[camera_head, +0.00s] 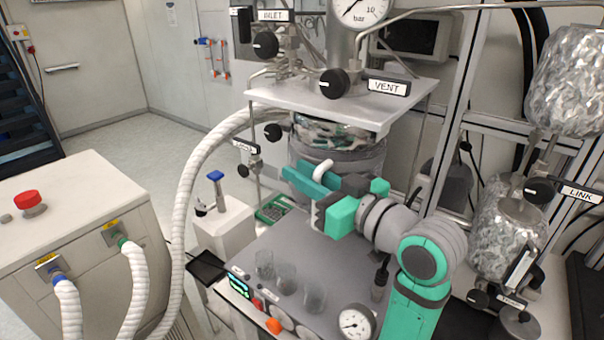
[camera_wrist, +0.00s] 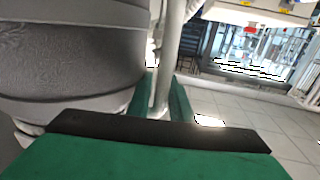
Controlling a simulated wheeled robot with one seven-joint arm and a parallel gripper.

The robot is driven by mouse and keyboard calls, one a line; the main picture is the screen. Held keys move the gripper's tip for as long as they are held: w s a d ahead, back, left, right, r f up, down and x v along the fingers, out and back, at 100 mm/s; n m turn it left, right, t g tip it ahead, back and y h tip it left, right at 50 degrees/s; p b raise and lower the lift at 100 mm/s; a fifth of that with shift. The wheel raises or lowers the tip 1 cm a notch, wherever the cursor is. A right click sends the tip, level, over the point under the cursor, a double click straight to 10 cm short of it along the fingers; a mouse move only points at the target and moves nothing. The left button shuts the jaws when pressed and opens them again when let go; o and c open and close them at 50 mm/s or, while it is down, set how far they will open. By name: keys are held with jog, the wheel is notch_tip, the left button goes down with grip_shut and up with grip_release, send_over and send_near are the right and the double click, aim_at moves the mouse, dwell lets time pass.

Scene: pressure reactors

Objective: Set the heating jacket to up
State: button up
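The heating jacket (camera_head: 340,160) is a grey fabric sleeve around the reactor vessel, under the metal top plate. In the wrist view the jacket (camera_wrist: 70,60) fills the left side. A short white curved handle (camera_head: 322,169) shows at its front. My gripper (camera_head: 302,180), with green fingers, is at the handle, in front of the jacket. In the wrist view, the fingers of my gripper (camera_wrist: 161,98) lie on either side of a pale rod-like part. I cannot tell whether they press on it. The dark pad and green gripper body hide what lies below.
The top plate (camera_head: 310,92) and its posts surround the vessel. VENT valve (camera_head: 335,83) is above. Glass beakers (camera_head: 286,278) stand on the deck below. A white hose (camera_head: 190,190) curves at left. Foil-wrapped vessels (camera_head: 512,235) stand at right. Floor is clear at back left.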

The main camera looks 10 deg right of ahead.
jog(key=v, duration=1)
jog(key=shift+s+d, duration=0.25)
jog(key=shift+s, duration=0.05)
